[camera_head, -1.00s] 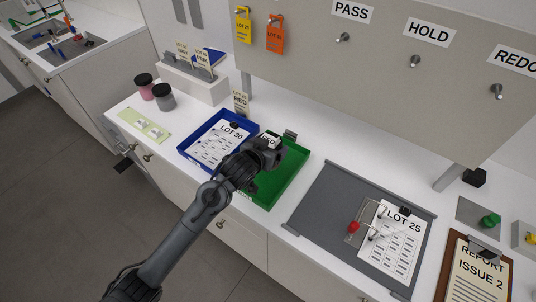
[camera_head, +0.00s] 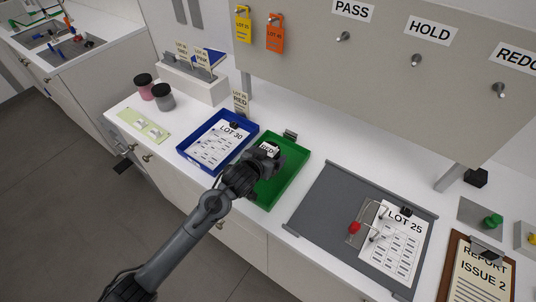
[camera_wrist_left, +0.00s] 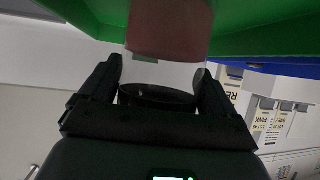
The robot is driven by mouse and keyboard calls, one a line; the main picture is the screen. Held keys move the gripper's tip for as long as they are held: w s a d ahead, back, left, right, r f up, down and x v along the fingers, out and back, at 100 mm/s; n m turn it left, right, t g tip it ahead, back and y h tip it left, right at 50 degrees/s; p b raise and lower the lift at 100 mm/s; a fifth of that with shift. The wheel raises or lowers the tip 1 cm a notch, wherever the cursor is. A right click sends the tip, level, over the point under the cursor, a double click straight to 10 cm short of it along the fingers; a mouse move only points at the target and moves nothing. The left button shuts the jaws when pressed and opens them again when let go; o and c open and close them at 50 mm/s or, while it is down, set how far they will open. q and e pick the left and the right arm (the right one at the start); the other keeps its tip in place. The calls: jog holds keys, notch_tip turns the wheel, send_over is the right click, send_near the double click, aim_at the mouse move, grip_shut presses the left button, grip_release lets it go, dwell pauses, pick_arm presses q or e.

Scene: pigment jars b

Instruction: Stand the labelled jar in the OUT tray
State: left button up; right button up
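The labelled jar shows in the head view as a white label reading RED (camera_head: 267,149) at my left gripper (camera_head: 264,156). In the left wrist view its reddish body (camera_wrist_left: 170,28) points toward the green tray (camera_wrist_left: 250,32), and its dark lid (camera_wrist_left: 156,96) sits between the fingers of my left gripper (camera_wrist_left: 158,80). The fingers touch both sides of the lid. In the head view the jar is over or inside the green tray (camera_head: 293,180); most of it is hidden by the gripper. I cannot tell whether it touches the tray floor. My right gripper is not in view.
A blue tray (camera_head: 186,151) holding a LOT 30 sheet (camera_head: 218,146) stands directly left of the green tray. A grey mat (camera_head: 320,205) with a LOT 25 sheet (camera_head: 396,245) lies to the right. Two dark-lidded jars, pink (camera_head: 145,90) and grey (camera_head: 164,100), stand at the left.

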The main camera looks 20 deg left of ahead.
pick_arm(q)
jog(key=shift+o, duration=0.6)
jog(key=shift+r, duration=0.15)
jog(key=shift+s+r, duration=0.1)
jog(key=shift+r, duration=0.05)
jog(key=d+p+v, duration=0.1)
jog(key=p+v, duration=0.1)
jog(key=v, duration=1)
jog(key=s+a+f+g, duration=0.1)
jog(key=s+f+g, duration=0.2)
jog(key=s, duration=0.6)
jog(key=s+a+f+g, duration=0.1)
jog(key=s+f+g, duration=0.1)
jog(key=s+f, duration=0.4)
jog(key=s+a+f+m+g, duration=0.1)
jog(key=s+f+g, duration=0.2)
jog(key=s, duration=0.9)
jog(key=shift+f+g+y, duration=0.3)
jog(key=shift+f+y, duration=0.1)
jog(key=shift+f, duration=0.5)
jog(key=shift+r, duration=0.15)
